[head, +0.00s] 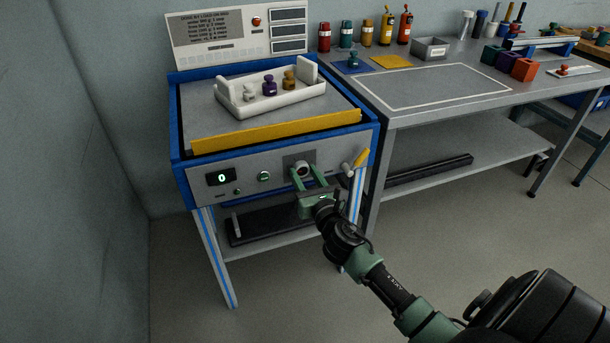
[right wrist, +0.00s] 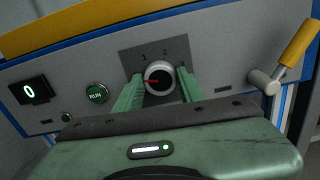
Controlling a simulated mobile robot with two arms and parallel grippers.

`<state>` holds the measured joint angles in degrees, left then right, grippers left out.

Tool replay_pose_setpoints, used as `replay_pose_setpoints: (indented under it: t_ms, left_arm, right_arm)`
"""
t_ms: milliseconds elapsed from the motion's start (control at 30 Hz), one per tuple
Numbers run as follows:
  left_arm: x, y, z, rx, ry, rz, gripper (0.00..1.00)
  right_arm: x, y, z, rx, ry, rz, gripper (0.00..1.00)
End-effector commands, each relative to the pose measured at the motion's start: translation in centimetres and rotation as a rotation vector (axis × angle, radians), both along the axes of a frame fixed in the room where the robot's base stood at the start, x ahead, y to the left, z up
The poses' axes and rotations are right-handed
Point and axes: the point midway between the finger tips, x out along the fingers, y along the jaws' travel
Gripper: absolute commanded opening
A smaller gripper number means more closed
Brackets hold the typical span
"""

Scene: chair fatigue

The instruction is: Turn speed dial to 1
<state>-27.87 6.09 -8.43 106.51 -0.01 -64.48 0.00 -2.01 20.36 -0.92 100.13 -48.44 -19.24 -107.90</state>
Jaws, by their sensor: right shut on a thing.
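The speed dial (right wrist: 159,77) is a round light-grey knob with a dark face and a red pointer, on a dark plate (right wrist: 181,45) marked 1 and 2 above it. In the right wrist view the red pointer points left, below the mark 1. The dial also shows in the head view (head: 303,169), on the machine's front panel. My right gripper (head: 304,175) has its two green fingers on either side of the dial and is shut on it. The fingers hide parts of the plate. My left gripper is out of view.
Left of the dial are a green RUN button (right wrist: 97,93) and a display (right wrist: 29,92) reading 0. A yellow-handled lever (right wrist: 297,45) sticks out to the right. A white tray (head: 238,110) with small weights sits on the machine top. A grey workbench (head: 420,115) stands to the right.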

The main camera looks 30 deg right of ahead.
Motion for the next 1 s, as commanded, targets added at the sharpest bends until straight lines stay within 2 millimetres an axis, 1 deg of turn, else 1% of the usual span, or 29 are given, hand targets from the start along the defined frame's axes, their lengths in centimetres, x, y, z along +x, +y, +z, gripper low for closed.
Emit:
replay_pose_setpoints:
  t_ms: [267, 500, 800, 1000]
  left_arm:
    - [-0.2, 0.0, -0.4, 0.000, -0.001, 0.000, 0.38]
    - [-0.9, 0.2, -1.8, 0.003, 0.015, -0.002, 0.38]
    - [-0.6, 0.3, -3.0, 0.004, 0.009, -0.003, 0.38]
    - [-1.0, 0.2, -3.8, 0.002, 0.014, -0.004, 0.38]
  right_arm:
    - [0.0, -0.1, 0.0, 0.103, -0.024, -0.001, 0.00]
    - [0.0, -0.1, 0.0, 0.294, -0.069, -0.001, 0.00]
    - [-0.1, -0.1, -0.1, 0.553, -0.132, -0.001, 0.00]
    - [0.0, -0.1, -0.1, 0.690, -0.165, -0.001, 0.00]
